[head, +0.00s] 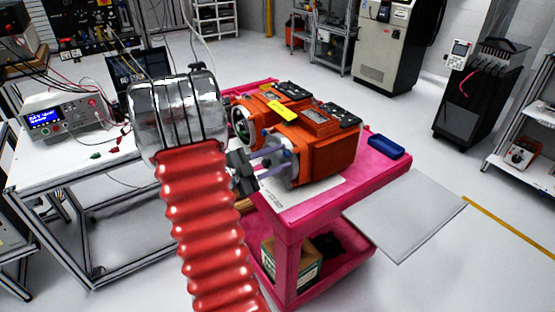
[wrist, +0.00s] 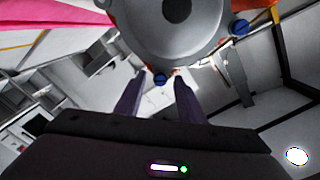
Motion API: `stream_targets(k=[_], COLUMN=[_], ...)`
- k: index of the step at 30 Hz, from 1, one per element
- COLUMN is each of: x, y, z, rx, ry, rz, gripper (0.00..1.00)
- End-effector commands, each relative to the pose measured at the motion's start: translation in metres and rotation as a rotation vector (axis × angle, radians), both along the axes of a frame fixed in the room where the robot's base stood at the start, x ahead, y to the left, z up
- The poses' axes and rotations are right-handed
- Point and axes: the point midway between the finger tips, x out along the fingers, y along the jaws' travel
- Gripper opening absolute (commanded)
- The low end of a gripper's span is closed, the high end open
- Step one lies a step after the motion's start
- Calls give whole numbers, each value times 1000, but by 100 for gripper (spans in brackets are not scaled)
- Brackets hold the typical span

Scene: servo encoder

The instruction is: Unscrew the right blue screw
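Two orange servo motors (head: 309,133) lie side by side on a pink cart. In the wrist view, the near motor's round grey end face (wrist: 190,35) fills the top. One blue screw (wrist: 161,78) sits at its lower rim, and another blue screw (wrist: 239,27) sits at its right rim. My gripper (wrist: 160,82) is open, with its two purple fingers apart. The lower-rim screw shows between the fingertips; contact is not clear. In the head view, my gripper (head: 284,159) reaches the motor's left end from the left, and its fingers partly cover the end face.
The pink cart (head: 325,203) carries a blue tray (head: 386,147) at its right and a white sheet under the motors. A bench (head: 78,155) with a power supply (head: 62,115) stands left.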

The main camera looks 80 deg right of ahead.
Motion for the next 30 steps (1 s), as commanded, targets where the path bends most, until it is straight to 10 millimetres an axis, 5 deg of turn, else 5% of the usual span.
stream_targets(k=[11,30], x=[18,79], y=[18,88], z=[0,-1], rx=[0,0], ry=[0,0], rz=[4,4], gripper=[36,36])
